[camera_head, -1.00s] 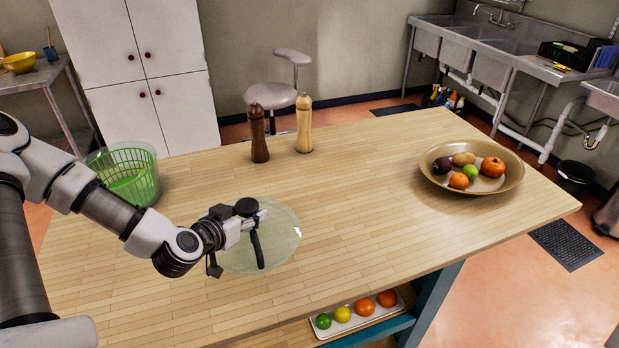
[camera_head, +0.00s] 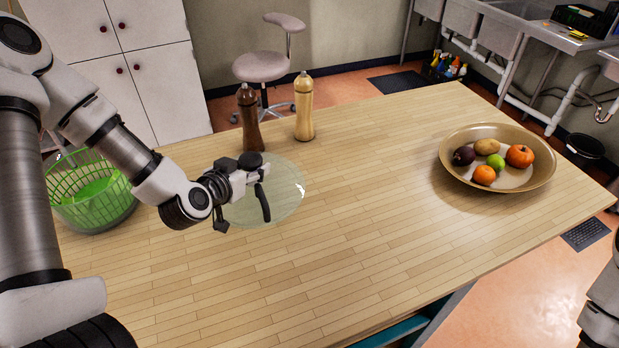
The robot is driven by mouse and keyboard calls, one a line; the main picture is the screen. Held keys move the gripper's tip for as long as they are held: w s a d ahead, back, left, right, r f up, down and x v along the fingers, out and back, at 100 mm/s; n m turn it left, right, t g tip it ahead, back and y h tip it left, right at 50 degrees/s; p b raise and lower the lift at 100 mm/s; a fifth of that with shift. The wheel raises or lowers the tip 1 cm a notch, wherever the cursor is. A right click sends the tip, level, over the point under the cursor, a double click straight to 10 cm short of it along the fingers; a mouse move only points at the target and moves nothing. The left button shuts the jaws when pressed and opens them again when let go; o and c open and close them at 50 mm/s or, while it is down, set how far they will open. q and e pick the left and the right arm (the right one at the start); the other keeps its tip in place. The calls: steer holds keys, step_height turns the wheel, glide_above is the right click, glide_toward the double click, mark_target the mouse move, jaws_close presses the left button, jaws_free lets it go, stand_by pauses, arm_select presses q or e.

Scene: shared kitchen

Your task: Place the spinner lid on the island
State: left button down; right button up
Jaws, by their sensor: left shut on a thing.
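The spinner lid (camera_head: 288,196) is a pale, see-through round disc over the left part of the wooden island (camera_head: 330,235). My left gripper (camera_head: 247,196) is shut on the lid at its middle, with dark fingers over the disc. I cannot tell whether the lid touches the island top or hangs just above it. The green spinner basket (camera_head: 95,205) stands at the island's left, partly behind my left arm. My right gripper is not in view; only part of my right arm shows at the lower right edge.
A dark brown mill (camera_head: 249,120) stands just behind the lid, with a pale wooden mill (camera_head: 304,110) to its right. A wide bowl of fruit and vegetables (camera_head: 535,178) sits at the right. The island's middle and front are clear.

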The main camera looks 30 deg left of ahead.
arm_select(q)
steer(key=shift+w+d+f, duration=0.35)
steer(key=shift+w+d, duration=0.4)
steer(key=shift+w, duration=0.15)
steer(key=w+d+f+p, duration=0.1)
steer(key=w+d, duration=0.1)
steer(key=w+d+f+p, duration=0.1)
steer(key=w+d, duration=0.1)
steer(key=d, duration=0.1)
steer(key=w+d+f+p, duration=0.1)
steer(key=w+d, duration=0.1)
steer(key=d, duration=0.1)
steer(key=shift+w+d+f, duration=0.2)
steer(key=shift+d, duration=0.05)
steer(key=shift+w+a+f, duration=0.15)
steer(key=shift+f, duration=0.25)
steer(key=shift+c, duration=2.4)
jaws_free()
steer(key=shift+r, duration=0.1)
steer(key=shift+s, duration=0.2)
